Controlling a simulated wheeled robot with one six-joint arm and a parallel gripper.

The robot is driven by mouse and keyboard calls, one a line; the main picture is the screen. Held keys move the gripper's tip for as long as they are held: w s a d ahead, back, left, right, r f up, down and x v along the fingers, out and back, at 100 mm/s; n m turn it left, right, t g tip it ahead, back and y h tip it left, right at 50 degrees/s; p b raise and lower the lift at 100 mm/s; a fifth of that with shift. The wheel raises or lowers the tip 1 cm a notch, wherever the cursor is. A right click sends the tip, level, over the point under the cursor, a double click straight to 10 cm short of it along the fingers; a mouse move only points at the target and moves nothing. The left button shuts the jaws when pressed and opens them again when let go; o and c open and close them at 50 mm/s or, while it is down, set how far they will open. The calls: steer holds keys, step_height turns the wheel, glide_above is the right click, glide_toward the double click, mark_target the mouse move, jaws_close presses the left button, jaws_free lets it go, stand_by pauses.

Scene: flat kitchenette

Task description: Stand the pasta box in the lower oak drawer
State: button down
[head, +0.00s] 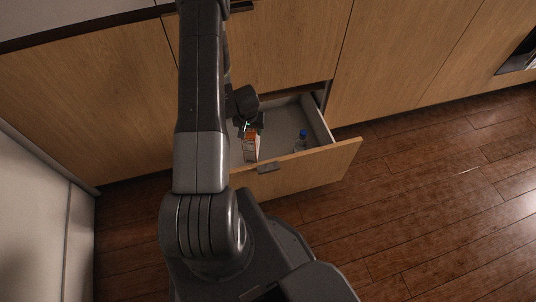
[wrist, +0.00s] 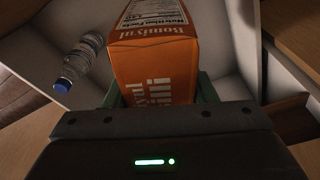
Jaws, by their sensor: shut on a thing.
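The pasta box (head: 251,146) is orange and white and stands roughly upright inside the open lower oak drawer (head: 339,155). In the wrist view the box (wrist: 155,66) fills the middle, its orange side towards the camera with white print. My gripper (head: 248,128) reaches down into the drawer and is shut on the box near its upper end. Green finger parts (wrist: 204,88) show on both sides of the box in the wrist view. I cannot tell whether the box's bottom touches the drawer floor.
A clear bottle with a blue cap (head: 301,141) is in the drawer to the right of the box; the bottle (wrist: 81,61) also shows in the wrist view. Closed oak cabinet fronts (head: 398,60) stand behind. The wooden floor (head: 430,190) to the right is clear.

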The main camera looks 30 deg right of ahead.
steer(key=shift+f+b, duration=6.9)
steer(key=shift+f, duration=0.8)
steer(key=shift+f, duration=0.2)
steer(key=c, duration=0.6)
jaws_free()
steer(key=shift+r, duration=0.15)
steer(key=r+p, duration=0.2)
steer(key=r, duration=0.2)
steer(key=s+r+p, duration=0.1)
steer(key=r+p, duration=0.2)
steer(key=r, duration=0.1)
steer(key=a+r+p, duration=0.1)
steer(key=r+p, duration=0.2)
steer(key=r, duration=0.1)
steer(key=shift+s, duration=0.2)
